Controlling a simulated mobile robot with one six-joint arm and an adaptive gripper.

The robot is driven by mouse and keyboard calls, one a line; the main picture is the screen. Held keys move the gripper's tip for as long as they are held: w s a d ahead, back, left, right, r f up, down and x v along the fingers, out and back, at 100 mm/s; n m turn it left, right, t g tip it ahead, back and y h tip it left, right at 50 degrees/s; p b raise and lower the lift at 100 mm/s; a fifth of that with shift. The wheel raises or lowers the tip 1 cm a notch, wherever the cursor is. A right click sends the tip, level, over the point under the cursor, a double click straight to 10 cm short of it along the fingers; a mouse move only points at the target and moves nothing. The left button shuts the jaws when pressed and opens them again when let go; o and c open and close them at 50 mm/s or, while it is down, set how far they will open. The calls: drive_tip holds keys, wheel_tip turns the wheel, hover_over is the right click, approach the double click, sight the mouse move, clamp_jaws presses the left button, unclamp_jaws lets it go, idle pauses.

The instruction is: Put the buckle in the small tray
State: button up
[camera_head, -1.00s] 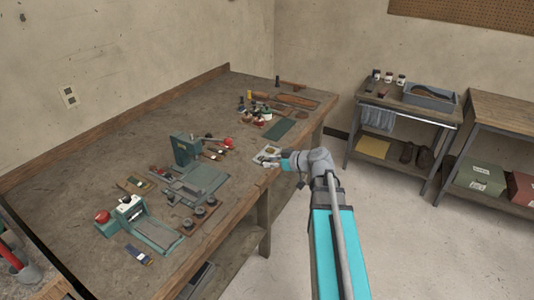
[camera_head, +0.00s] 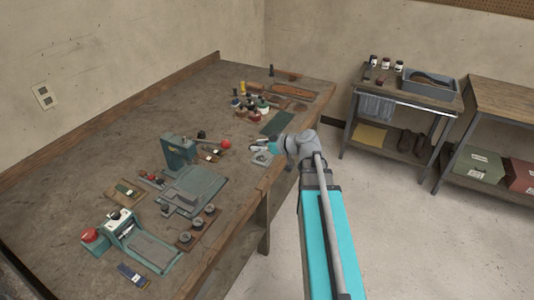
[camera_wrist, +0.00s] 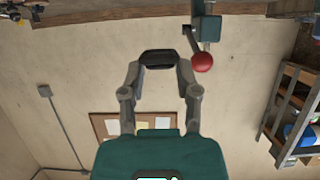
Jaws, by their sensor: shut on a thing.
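My gripper (camera_head: 262,146) is over the bench's right edge in the head view, just above a small pale tray (camera_head: 262,159). In the wrist view, the gripper's two fingers (camera_wrist: 158,62) come together around a small dark thing, which I take to be the buckle (camera_wrist: 158,59). It is held up clear of the bench. In the head view the buckle is too small to make out. The tray's inside is partly hidden by the gripper.
A green mat (camera_head: 278,122) lies beyond the tray. A side table (camera_head: 405,95) stands at right.

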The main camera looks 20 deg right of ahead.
drive_tip(key=shift+d+f+b, duration=0.3)
drive_tip(key=shift+f+b, duration=0.5)
drive_tip(key=shift+b, duration=0.05)
drive_tip(key=w+d+f+b, duration=0.2)
drive_tip(key=w+f+b, duration=0.1)
drive_tip(key=w+d+f+b, duration=0.6)
drive_tip(key=w, duration=0.1)
drive_tip(key=shift+w+d, duration=0.1)
drive_tip(key=shift+d, duration=0.05)
idle(0.3)
idle(0.4)
